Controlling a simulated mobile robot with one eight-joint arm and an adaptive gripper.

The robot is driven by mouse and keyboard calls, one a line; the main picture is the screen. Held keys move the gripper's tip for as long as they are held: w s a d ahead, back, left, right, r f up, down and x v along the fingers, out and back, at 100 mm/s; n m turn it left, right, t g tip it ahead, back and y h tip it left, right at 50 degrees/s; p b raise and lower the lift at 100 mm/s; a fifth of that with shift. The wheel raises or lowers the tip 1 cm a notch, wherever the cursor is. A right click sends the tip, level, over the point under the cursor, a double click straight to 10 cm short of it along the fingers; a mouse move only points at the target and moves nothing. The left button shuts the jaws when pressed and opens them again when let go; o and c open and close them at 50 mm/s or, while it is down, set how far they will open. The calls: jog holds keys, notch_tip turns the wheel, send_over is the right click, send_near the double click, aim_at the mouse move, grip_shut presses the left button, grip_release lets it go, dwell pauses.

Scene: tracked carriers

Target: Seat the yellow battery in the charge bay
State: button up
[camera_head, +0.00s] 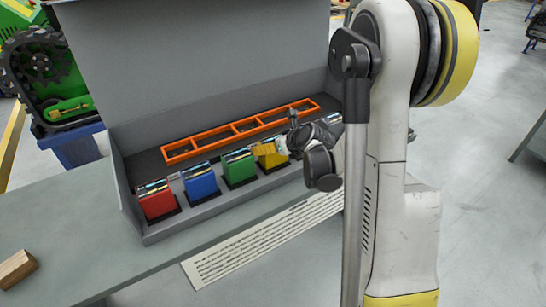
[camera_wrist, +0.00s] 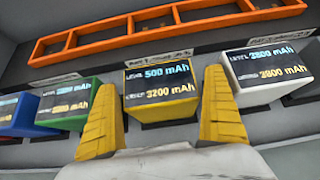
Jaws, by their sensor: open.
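The yellow battery (camera_wrist: 160,108) sits upright in the row, its dark label reading 500 mAh over 3200 mAh. My gripper (camera_wrist: 160,84) is open, with one yellow finger at each side of the yellow battery in the picture. I cannot tell whether the fingers touch it. In the head view my gripper (camera_head: 264,149) is at the yellow battery. An orange divided frame (camera_head: 193,153), perhaps the charge bay, lies behind the row; its visible compartments look empty.
Red (camera_head: 157,202), blue (camera_head: 200,181) and green (camera_head: 239,168) batteries stand left of the yellow one. A white battery (camera_wrist: 256,92) stands close on its right. The grey case (camera_head: 150,237) has a tall back panel. A wooden block (camera_head: 16,268) lies at the left.

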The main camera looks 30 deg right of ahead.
jog(key=c, duration=1.4)
jog(key=shift+r, duration=0.1)
